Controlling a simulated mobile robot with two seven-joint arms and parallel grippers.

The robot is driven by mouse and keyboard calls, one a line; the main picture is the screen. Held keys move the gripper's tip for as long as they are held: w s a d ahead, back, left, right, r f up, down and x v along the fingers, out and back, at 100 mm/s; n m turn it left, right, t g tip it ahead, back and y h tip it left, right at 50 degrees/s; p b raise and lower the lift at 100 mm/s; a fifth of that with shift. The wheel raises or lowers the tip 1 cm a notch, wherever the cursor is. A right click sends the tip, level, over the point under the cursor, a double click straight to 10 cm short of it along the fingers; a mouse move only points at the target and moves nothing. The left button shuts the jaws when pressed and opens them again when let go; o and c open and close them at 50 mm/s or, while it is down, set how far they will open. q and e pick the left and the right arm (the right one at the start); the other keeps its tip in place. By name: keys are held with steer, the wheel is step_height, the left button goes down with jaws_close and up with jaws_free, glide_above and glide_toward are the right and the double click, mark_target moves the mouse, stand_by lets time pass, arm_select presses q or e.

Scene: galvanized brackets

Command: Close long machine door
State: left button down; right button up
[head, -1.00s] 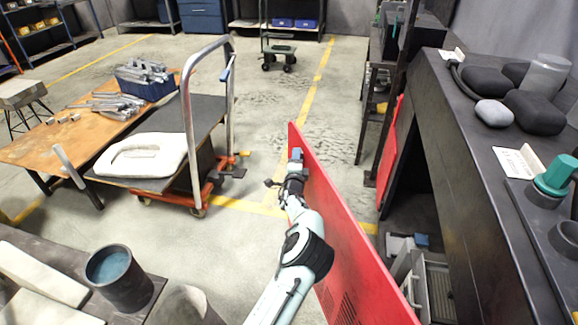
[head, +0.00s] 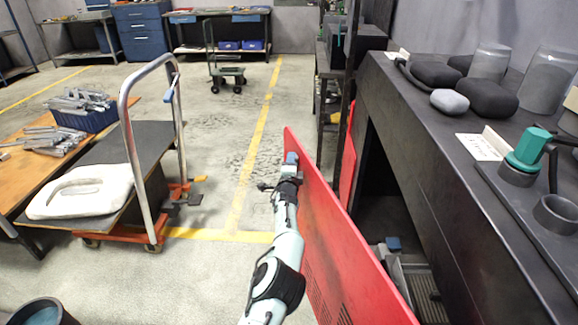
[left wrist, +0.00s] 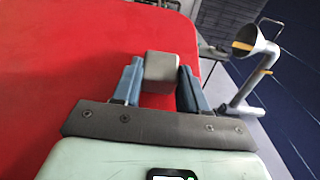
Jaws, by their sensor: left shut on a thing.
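The long red machine door (head: 335,235) stands open in the head view, reaching out from the dark machine (head: 455,160) on the right. In the left wrist view the door (left wrist: 60,70) fills the left side. My left gripper (head: 290,160) is at the door's far upper end. In the left wrist view my left gripper (left wrist: 160,85) is shut on a grey block-shaped handle (left wrist: 161,66) on the door, with a blue finger on each side. My right gripper is not in view.
A hand cart (head: 125,150) with a white pad stands at the left beside a wooden table (head: 20,170). A second red panel (head: 347,150) is by the machine's far end. Drawers (head: 415,275) show under the machine.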

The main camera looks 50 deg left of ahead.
arm_select(q)
steer(key=c, duration=0.6)
jaws_free()
steer(key=p+v, duration=0.3)
steer(key=v, duration=1)
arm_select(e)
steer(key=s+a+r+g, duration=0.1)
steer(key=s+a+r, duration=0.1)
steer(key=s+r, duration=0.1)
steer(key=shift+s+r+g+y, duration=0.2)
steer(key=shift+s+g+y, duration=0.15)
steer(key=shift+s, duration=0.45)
arm_select(q)
steer(key=shift+s+d+f, duration=0.1)
steer(key=shift+s, duration=0.1)
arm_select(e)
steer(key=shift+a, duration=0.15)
